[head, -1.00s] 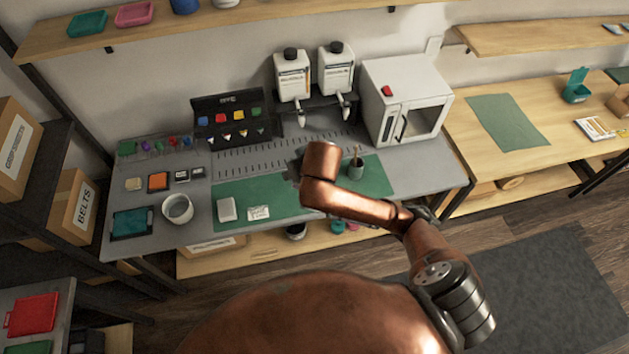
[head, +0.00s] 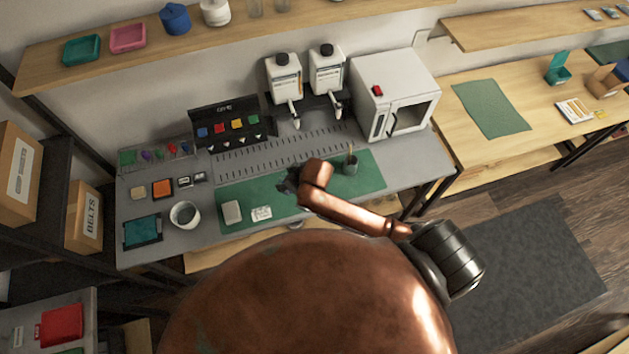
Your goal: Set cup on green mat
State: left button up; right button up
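A small dark grey-green cup (head: 350,167) with a thin stick in it stands on the right part of the green mat (head: 373,180) on the grey workbench. A white round container (head: 184,214), open at the top, stands on the bare bench left of that mat. Another green mat (head: 491,109) lies empty on the wooden table at the right. My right arm reaches over the bench. Its dark gripper (head: 288,184) is mostly hidden behind the copper wrist, over the mat and left of the cup; its fingers cannot be made out. My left gripper is out of view.
A white block (head: 231,212) and a labelled card (head: 262,213) lie on the mat's left part. Two white bottles (head: 284,77) on a stand and a white cabinet (head: 395,85) line the back. A wooden shelf (head: 330,20) hangs above.

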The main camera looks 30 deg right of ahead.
jog(key=shift+s+f+n+p, duration=0.4)
jog(key=shift+s+f+p, duration=0.35)
jog(key=shift+s+f, duration=0.25)
jog(key=shift+d+f, duration=0.2)
jog(key=shift+d, duration=0.05)
jog(key=shift+w+d+f+p, duration=0.35)
jog(key=shift+w+d+f, duration=0.45)
jog(key=shift+d+f, duration=1.35)
jog(key=shift+w+d+f+p, duration=0.4)
jog(key=shift+w+d+f, duration=0.4)
jog(key=shift+d+f, duration=1.25)
jog(key=shift+w+d+f+p, duration=0.35)
jog(key=shift+w+d+f, duration=0.45)
jog(key=shift+d+f, duration=1.35)
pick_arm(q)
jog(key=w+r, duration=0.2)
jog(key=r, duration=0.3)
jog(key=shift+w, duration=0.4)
pick_arm(e)
jog(key=shift+a, duration=0.15)
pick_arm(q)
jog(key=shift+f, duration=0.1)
pick_arm(e)
jog(key=shift+f, duration=0.2)
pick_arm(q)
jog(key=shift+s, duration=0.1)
pick_arm(e)
jog(key=o, duration=1.3)
